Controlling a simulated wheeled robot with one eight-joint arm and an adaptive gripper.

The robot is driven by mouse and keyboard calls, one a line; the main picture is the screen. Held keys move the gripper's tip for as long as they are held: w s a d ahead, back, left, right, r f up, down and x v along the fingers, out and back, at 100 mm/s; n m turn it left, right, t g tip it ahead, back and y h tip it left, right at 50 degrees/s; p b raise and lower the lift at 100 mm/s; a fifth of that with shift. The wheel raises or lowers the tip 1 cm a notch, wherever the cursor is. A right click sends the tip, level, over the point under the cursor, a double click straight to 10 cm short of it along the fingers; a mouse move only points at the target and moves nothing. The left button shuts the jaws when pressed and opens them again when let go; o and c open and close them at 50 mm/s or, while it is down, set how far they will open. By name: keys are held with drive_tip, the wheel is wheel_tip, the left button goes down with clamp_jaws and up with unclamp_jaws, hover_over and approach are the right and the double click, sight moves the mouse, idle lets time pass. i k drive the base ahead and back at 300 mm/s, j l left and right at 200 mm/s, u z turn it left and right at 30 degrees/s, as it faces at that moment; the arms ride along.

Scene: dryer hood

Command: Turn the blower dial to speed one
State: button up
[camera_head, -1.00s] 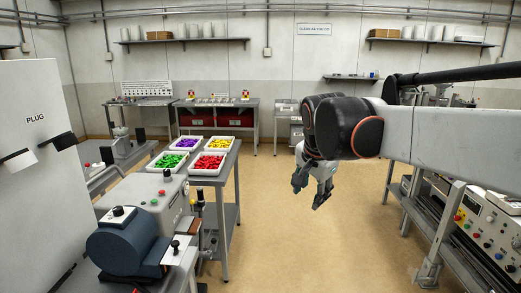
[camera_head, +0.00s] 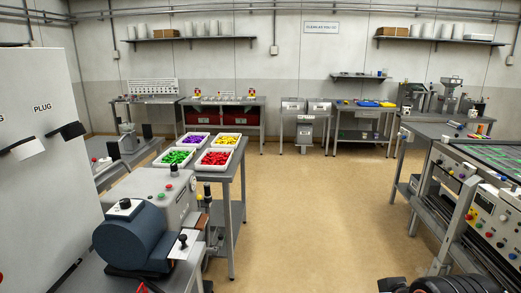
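I cannot tell for sure which dial is the blower dial. A dark blue rounded machine (camera_head: 130,238) stands at the lower left, with a small black knob (camera_head: 124,204) on a white plate on its top. At the right edge, a machine's front panel (camera_head: 492,218) carries several coloured knobs and buttons, too small to read. My gripper is out of view. Only a dark rounded part of my arm (camera_head: 440,286) shows at the bottom right.
A grey machine (camera_head: 150,186) with red and green buttons stands behind the blue one. A table at the left holds trays of purple, yellow, green and red pieces (camera_head: 214,159). A white cabinet (camera_head: 40,180) stands far left. The middle floor (camera_head: 310,220) is clear.

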sight(125, 204)
drive_tip(key=u, duration=1.35)
